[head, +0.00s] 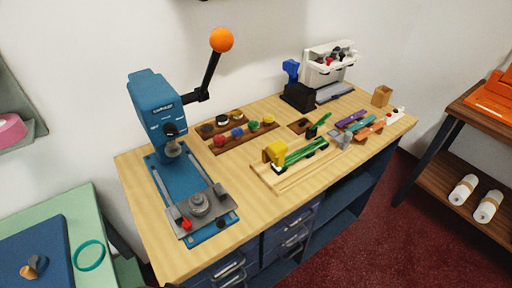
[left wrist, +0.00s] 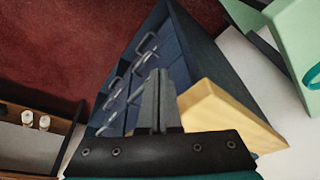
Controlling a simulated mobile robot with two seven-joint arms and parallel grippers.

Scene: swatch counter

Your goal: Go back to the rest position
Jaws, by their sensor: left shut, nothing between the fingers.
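My left gripper (left wrist: 159,78) shows in the left wrist view, its two grey fingers together and nothing between them. Behind the fingers are the blue drawer cabinet (left wrist: 178,45) with its metal handles and a corner of the wooden counter top (left wrist: 215,108). I cannot tell how far the fingers are from them. Neither gripper shows clearly in the head view, and my right gripper is in neither view.
On the counter (head: 140,212) stand a blue press (head: 152,108) with an orange-knobbed lever, rows of coloured pots (head: 237,132), a wooden board (head: 262,172) with tools and a white bin (head: 322,72). A green table (head: 100,215) is left, a brown shelf (head: 445,165) right. Red carpet (head: 350,240) lies between.

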